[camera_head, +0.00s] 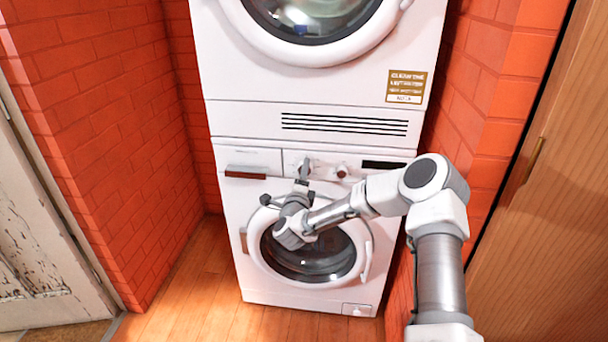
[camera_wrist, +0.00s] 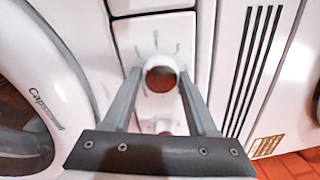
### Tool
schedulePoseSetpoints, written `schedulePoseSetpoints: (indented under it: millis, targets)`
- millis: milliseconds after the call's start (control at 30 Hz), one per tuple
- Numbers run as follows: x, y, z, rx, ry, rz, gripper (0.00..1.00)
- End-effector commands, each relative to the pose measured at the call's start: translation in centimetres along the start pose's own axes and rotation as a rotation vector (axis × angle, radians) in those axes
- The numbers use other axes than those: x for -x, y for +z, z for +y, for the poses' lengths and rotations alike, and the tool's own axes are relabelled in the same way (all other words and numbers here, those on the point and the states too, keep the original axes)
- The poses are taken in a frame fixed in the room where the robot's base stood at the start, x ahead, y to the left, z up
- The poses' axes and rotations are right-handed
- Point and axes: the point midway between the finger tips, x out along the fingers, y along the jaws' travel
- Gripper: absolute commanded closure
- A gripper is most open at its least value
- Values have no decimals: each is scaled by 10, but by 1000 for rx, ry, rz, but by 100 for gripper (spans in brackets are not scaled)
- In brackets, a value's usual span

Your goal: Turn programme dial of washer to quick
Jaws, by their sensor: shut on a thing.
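The washer (camera_head: 232,205) is the lower machine of a stacked pair, with a round door below its control panel. Its programme dial (camera_wrist: 161,79) is a round reddish-brown knob with short tick marks around it on the white panel. The tick labels are too small to read, so I cannot tell the dial's setting.
A second knob (camera_head: 342,171) sits close to the right of my gripper, near a dark display (camera_head: 384,165). A drawer with a brown handle (camera_head: 245,175) is to the left. The upper machine (camera_head: 300,85) stands above; brick walls (camera_head: 100,110) close in both sides.

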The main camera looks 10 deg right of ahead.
Motion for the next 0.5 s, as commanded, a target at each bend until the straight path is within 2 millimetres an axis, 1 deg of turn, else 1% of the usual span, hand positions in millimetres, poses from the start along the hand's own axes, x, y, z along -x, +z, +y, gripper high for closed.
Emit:
schedulePoseSetpoints:
  millis: [133, 167, 200, 300, 500]
  targets:
    - [0, 0, -1, 1, -1, 0, 98]
    - [0, 0, -1, 1, -1, 0, 37]
    - [0, 0, -1, 1, -1, 0, 30]
    - [0, 0, 0, 1, -1, 0, 12]
    - [0, 0, 0, 1, 0, 0, 12]
